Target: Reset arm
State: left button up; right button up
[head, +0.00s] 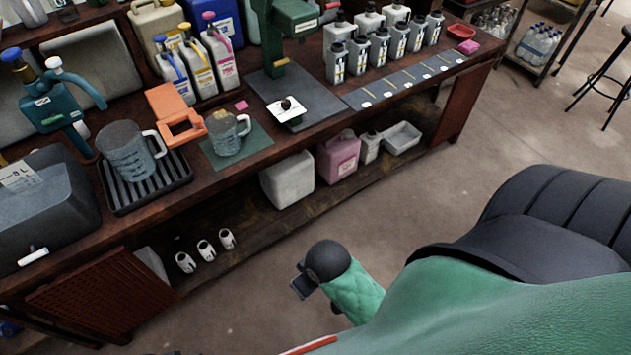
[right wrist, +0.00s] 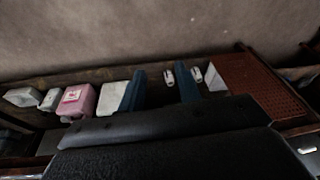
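My right arm shows at the lower middle of the head view, with a green sleeve and a dark round joint. Its small dark end (head: 303,284) hangs over the floor in front of the bench, clear of everything; its fingers are hard to make out there. In the right wrist view, the two blue fingers of my right gripper (right wrist: 160,90) stand apart with nothing between them. My left gripper is not in view.
The wooden bench (head: 225,178) carries two glass mugs, an orange stand, jugs and several grey bottles. Its lower shelf holds a white block (head: 287,180), a pink jug (head: 338,157) and small white items. A slatted red-brown panel (head: 105,292) leans at left. Floor (head: 430,180) is free.

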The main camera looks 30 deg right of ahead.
jog(key=shift+g, duration=0.5)
jog(key=s, duration=0.4)
jog(key=shift+a+r, duration=0.1)
jog(key=shift+r, duration=0.15)
